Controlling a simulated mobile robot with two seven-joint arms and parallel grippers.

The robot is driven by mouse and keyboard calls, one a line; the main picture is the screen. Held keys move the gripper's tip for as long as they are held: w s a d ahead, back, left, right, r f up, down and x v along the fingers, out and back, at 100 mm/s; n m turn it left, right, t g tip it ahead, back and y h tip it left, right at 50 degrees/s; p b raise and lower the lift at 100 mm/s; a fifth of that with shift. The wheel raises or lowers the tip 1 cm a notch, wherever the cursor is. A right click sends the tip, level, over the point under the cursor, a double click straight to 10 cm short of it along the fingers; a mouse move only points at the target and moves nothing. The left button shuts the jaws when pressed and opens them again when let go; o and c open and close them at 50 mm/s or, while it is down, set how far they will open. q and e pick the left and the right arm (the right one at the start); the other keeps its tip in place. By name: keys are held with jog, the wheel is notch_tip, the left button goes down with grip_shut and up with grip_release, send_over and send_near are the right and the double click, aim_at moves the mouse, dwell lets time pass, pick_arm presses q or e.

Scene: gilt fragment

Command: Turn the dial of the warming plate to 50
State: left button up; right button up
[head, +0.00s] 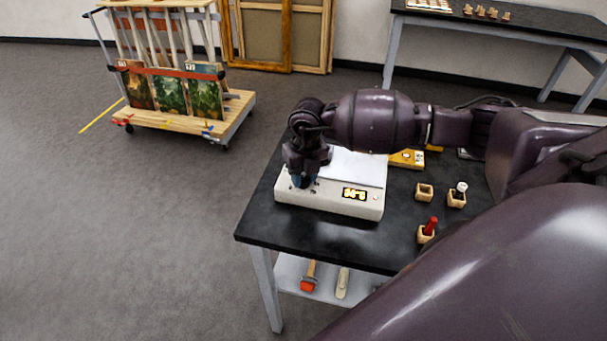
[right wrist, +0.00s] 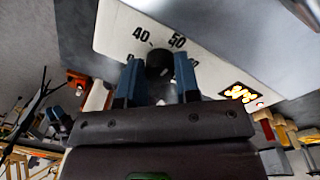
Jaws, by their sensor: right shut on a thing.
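The warming plate (head: 330,204) is a flat pale box near the left end of the black table. Its lit display (head: 354,193) glows yellow; I cannot read it for sure. My right gripper (head: 302,182) points down at the plate's front left corner. In the right wrist view, its blue fingers are shut on the black dial (right wrist: 158,62), one on each side. The printed numbers 40 and 50 show beyond the dial on the plate's face (right wrist: 118,30); another number is mostly hidden by a finger. The dial's pointer is not clear. My left gripper is out of view.
The black table (head: 300,229) also carries small wooden holders, one with a red-topped item (head: 430,226), and a yellow device (head: 407,158). Tools lie on the shelf below. A wooden cart (head: 236,105) with pictures stands at the back left. The floor at left is clear.

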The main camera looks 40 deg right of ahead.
aim_at(306, 177)
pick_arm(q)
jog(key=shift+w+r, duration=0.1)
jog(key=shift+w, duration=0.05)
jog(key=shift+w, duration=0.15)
pick_arm(e)
jog(key=o, duration=0.9)
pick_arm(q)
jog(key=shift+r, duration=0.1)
pick_arm(e)
jog(key=shift+r, duration=0.1)
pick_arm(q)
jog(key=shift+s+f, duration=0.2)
pick_arm(e)
jog(key=r, duration=1)
jog(key=shift+s+d+r, duration=0.1)
jog(key=shift+d+r, duration=0.2)
jog(key=shift+d, duration=0.05)
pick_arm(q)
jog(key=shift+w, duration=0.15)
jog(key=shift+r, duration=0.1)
